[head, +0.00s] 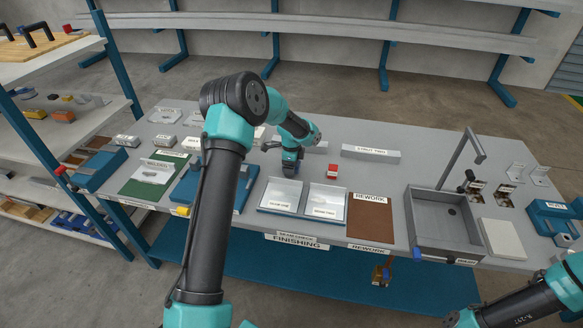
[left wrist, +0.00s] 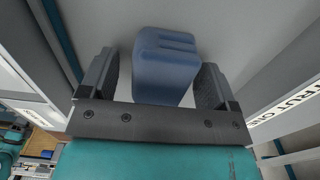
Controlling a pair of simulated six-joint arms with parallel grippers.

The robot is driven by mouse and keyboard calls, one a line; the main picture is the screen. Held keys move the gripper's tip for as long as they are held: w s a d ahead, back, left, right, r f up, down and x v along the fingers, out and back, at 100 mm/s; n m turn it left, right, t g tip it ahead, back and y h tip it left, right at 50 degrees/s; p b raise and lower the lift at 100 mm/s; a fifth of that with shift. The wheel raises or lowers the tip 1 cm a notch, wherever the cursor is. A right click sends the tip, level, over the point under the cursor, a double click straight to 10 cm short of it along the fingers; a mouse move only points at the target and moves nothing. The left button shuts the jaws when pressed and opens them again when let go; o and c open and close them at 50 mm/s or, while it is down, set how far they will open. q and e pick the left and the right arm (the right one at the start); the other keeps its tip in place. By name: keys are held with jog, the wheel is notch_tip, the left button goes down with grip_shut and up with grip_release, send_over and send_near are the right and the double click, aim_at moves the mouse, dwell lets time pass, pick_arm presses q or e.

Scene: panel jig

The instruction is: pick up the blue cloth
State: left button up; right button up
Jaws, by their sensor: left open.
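The blue cloth (left wrist: 165,68) shows in the left wrist view as a thick folded blue bundle with ridges on top. It lies between the two dark fingers of my left gripper (left wrist: 158,80). In the head view my left gripper (head: 290,168) points down at the grey bench top, behind the two white-faced trays. The cloth is hidden there by the gripper. My right arm shows at the lower right, but its gripper is out of the picture.
A red block (head: 332,171) stands just right of the left gripper. Two trays (head: 281,194) and a brown rework mat (head: 370,218) lie in front. A long grey strut bin (head: 370,154) is behind. A sink (head: 446,222) with a tap is to the right.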

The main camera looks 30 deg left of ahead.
pick_arm(q)
jog(key=c, duration=1)
notch_tip(320, 180, up, 10)
jog(key=shift+r, duration=0.1)
dwell(0.4)
jog(key=o, duration=0.4)
jog(key=c, duration=0.3)
jog(key=shift+d, duration=0.1)
